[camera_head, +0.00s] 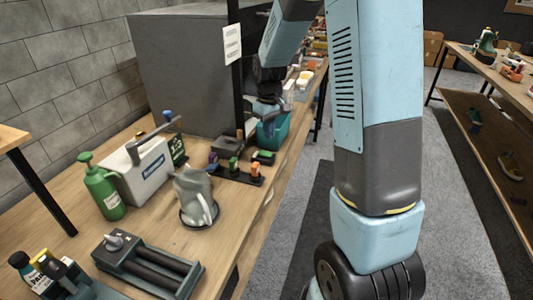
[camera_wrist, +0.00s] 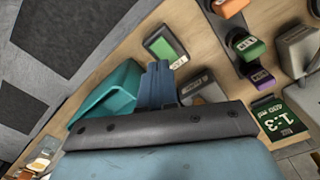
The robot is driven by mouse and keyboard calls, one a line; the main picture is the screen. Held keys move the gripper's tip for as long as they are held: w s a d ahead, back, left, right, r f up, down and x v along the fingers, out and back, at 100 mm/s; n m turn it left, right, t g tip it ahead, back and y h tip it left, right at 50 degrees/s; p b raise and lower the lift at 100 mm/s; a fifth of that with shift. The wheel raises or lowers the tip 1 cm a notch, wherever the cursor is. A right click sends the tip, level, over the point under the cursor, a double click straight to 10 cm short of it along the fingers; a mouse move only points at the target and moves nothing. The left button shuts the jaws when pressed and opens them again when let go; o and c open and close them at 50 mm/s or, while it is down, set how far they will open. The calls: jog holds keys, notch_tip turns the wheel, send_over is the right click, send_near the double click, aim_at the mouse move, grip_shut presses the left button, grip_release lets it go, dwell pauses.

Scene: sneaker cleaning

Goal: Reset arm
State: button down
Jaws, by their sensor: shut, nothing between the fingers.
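My gripper (camera_head: 268,98) is at the far part of the long wooden bench in the head view, at the teal bin (camera_head: 272,131). In the wrist view my gripper (camera_wrist: 158,72) points out over the bench, its fingers together with nothing seen between them. The teal bin (camera_wrist: 112,92) lies just left of the fingers there. I cannot tell whether the fingers are above the bin or beside it. My upper arm stands large in the right middle of the head view.
A small green-topped device (camera_head: 264,157) and a rack with coloured handles (camera_head: 238,172) are close by. A grey pitcher (camera_head: 193,193), green spray bottle (camera_head: 102,187), white machine (camera_head: 143,172) and roller device (camera_head: 148,265) stand nearer. A large grey cabinet (camera_head: 180,70) backs the bench. Floor shows right of it.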

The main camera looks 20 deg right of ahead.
jog(key=shift+r, duration=0.25)
jog(key=s+r+m+t, duration=0.2)
jog(key=s+r, duration=0.8)
jog(key=s, duration=0.4)
jog(key=s+r+m+t, duration=0.2)
jog(key=s+r+t, duration=0.1)
jog(key=s+r, duration=0.7)
jog(key=s, duration=0.4)
jog(key=shift+d+m+t, duration=0.3)
jog(key=shift+m, duration=0.1)
